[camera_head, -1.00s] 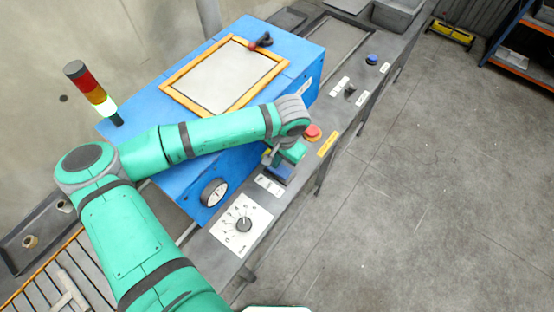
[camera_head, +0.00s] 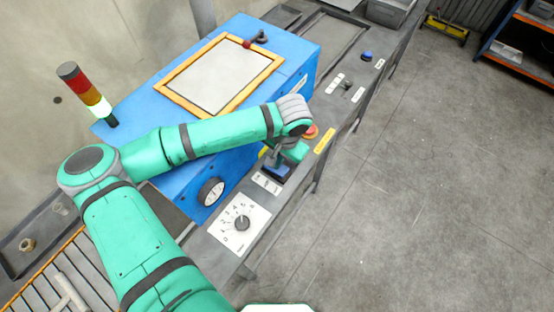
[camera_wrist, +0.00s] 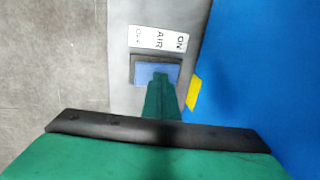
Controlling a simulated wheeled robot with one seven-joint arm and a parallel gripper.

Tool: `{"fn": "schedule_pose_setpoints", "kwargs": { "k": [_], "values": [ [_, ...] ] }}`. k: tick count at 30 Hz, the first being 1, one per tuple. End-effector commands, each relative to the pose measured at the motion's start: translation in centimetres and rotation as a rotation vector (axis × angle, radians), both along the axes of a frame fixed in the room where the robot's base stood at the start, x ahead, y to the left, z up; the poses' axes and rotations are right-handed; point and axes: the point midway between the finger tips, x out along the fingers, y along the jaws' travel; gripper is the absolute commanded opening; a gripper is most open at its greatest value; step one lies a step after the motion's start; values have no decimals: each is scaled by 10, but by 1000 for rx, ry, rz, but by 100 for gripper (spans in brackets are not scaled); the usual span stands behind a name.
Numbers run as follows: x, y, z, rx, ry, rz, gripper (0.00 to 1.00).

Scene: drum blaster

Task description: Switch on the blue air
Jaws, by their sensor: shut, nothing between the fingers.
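The blue air switch (camera_wrist: 147,74) is a blue rocker in a dark frame on the grey panel, beside a white label (camera_wrist: 158,38) reading ON, AIR and a smaller faint word. In the head view the blue switch (camera_head: 278,173) is partly covered by my gripper (camera_head: 274,162). In the wrist view my gripper (camera_wrist: 161,76) is shut and empty, its tips over the rocker near the ON side. They look to be touching it or just above it. I cannot tell which way the rocker is tilted.
A red button (camera_head: 311,131) is close behind my wrist. A dial (camera_head: 241,223) and a gauge (camera_head: 211,191) are nearer. A blue machine body (camera_wrist: 245,80) rises beside the panel. A blue button (camera_head: 366,55) and a small black switch (camera_head: 347,84) are farther along.

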Motion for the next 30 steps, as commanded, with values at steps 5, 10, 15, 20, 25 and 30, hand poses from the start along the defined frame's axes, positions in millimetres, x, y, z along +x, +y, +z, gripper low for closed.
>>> {"fn": "schedule_pose_setpoints", "kwargs": {
  "k": [5, 10, 15, 20, 25, 30],
  "values": [
    [1, 0, 12, -1, -3, -2, 0],
    [3, 1, 43, -2, -3, -8, 0],
    [7, 6, 79, -1, -3, -6, 0],
    [9, 9, 108, -1, -1, -8, 0],
    [11, 11, 129, -1, -1, -8, 0],
    [12, 13, 137, 1, 0, -8, 0]
  ]
}}
